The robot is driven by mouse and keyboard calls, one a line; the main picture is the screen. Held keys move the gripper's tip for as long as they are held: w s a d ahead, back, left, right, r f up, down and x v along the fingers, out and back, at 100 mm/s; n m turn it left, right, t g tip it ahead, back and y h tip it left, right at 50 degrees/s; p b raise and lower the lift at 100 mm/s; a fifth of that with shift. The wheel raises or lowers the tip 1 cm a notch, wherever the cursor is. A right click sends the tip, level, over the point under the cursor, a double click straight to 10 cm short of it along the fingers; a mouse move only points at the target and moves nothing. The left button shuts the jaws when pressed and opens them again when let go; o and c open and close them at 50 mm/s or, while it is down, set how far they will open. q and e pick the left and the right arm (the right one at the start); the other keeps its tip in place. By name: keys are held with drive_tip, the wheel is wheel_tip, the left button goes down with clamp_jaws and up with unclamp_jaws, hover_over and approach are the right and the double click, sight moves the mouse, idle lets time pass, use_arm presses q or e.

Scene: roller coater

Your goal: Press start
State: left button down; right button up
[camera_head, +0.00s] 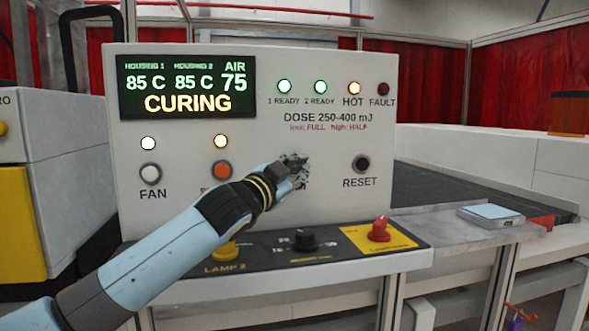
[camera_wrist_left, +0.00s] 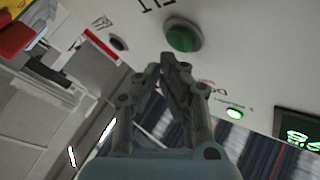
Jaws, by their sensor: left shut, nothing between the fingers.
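The control panel (camera_head: 250,120) is a white sloped box whose screen (camera_head: 188,87) reads CURING. My left gripper (camera_head: 300,162) is shut and empty in front of the panel, between an orange button (camera_head: 222,170) and the black RESET button (camera_head: 361,163). It covers the spot between them in the head view. The left wrist view shows a round green button (camera_wrist_left: 183,37) just beyond the shut fingertips (camera_wrist_left: 168,64). Its label is cut off, and I cannot tell whether the tips touch it. My right gripper is not in view.
A white FAN button (camera_head: 150,173) is at the panel's left. Below, a dark shelf holds a yellow LAMP 2 knob (camera_head: 222,250), a black knob (camera_head: 305,239) and a red knob (camera_head: 379,229). A small grey device (camera_head: 491,214) lies on the ledge at right.

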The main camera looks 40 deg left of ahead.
use_arm(q)
drive_tip(key=shift+w, duration=0.1)
idle(0.4)
drive_tip(key=shift+w+a, duration=0.2)
drive_tip(key=shift+a, duration=0.1)
